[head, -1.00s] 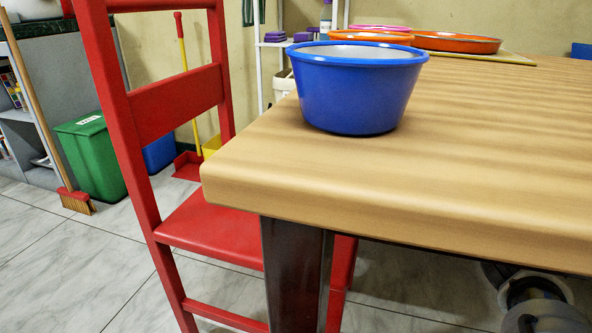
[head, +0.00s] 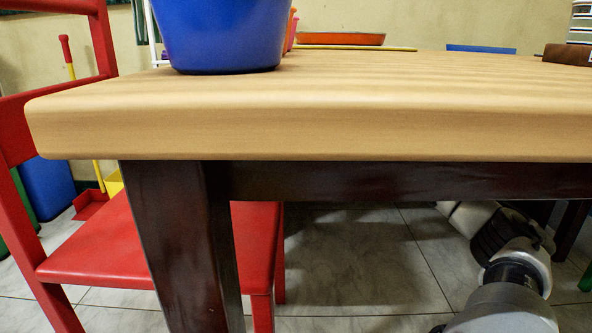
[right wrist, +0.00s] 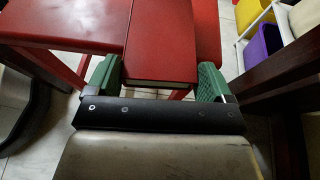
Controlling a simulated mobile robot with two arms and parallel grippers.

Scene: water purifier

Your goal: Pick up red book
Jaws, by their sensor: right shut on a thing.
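A red book (right wrist: 162,52) shows in the right wrist view, with its near end between the two green fingers of my right gripper (right wrist: 158,82). The gripper is shut on the book. The book extends away from the gripper, over or beside a red chair seat (right wrist: 60,22); I cannot tell whether it touches the seat. In the head view the book and right gripper are hidden, and only part of my right arm shows under the table at lower right. My left gripper is in neither view.
A wooden table (head: 330,125) fills the middle of the head view, with a dark leg (head: 180,245) below. A blue bowl (head: 220,35) stands near its edge. A red chair (head: 110,240) is at left. A yellow bin (right wrist: 248,12) and a purple bin (right wrist: 264,48) show in the right wrist view.

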